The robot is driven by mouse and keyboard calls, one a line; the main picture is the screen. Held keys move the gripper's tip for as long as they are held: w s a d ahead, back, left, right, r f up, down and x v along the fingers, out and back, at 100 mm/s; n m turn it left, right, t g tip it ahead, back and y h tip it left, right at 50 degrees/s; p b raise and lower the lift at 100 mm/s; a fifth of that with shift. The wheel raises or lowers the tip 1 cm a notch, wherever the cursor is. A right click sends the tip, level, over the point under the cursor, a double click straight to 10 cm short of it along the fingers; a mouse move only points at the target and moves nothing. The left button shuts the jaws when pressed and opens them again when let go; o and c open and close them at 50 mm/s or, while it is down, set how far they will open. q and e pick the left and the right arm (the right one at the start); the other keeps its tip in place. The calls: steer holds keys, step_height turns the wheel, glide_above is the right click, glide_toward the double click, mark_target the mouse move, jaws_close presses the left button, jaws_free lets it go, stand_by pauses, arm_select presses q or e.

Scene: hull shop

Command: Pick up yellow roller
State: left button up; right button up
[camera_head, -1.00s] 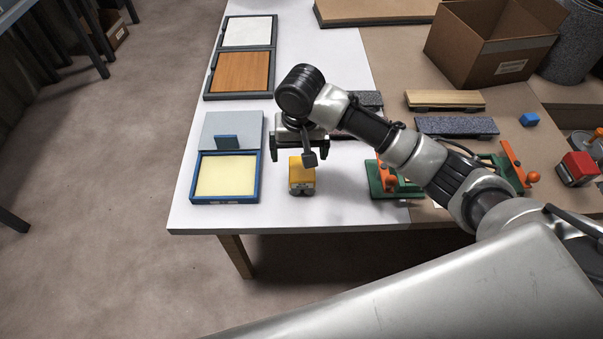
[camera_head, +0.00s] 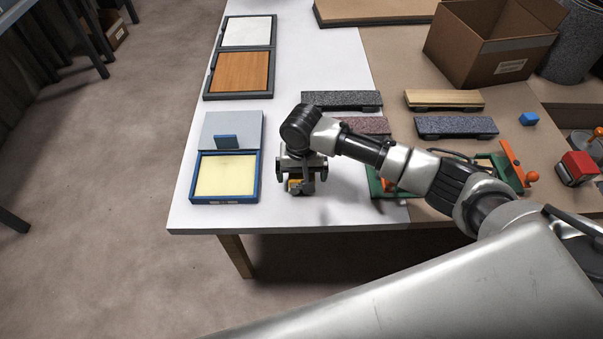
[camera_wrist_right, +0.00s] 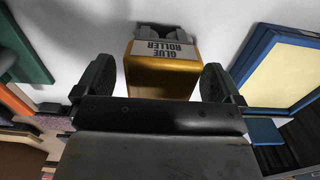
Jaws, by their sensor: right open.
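The yellow roller (camera_head: 295,186) stands on the white table near its front edge, mostly hidden under my right gripper (camera_head: 301,190) in the head view. In the right wrist view the roller (camera_wrist_right: 160,76) has a yellow body and a grey label reading "GLUE ROLLER". There my right gripper (camera_wrist_right: 155,85) is open, with one green-padded finger on each side of the roller. A gap shows between the roller and each finger. My left gripper is not in view.
A blue-framed tray with a pale yellow pad (camera_head: 226,175) lies just left of the roller. A green fixture with orange parts (camera_head: 390,189) stands to the right. Dark and reddish strips (camera_head: 342,100) lie behind. The table's front edge (camera_head: 290,231) is close.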

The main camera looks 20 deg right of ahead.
steer(key=shift+f, duration=0.1)
steer(key=shift+c, duration=0.5)
steer(key=c, duration=1.3)
steer(key=shift+o, duration=0.2)
steer(key=shift+r, duration=0.2)
steer(key=shift+r, duration=0.25)
steer(key=r, duration=0.3)
steer(key=shift+s+d+r, duration=0.15)
steer(key=shift+s+r, duration=0.05)
steer(key=shift+r, duration=0.15)
steer(key=s+d+r, duration=0.6)
steer(key=s, duration=0.3)
steer(key=shift+d+r, duration=0.2)
steer(key=shift+r, duration=0.05)
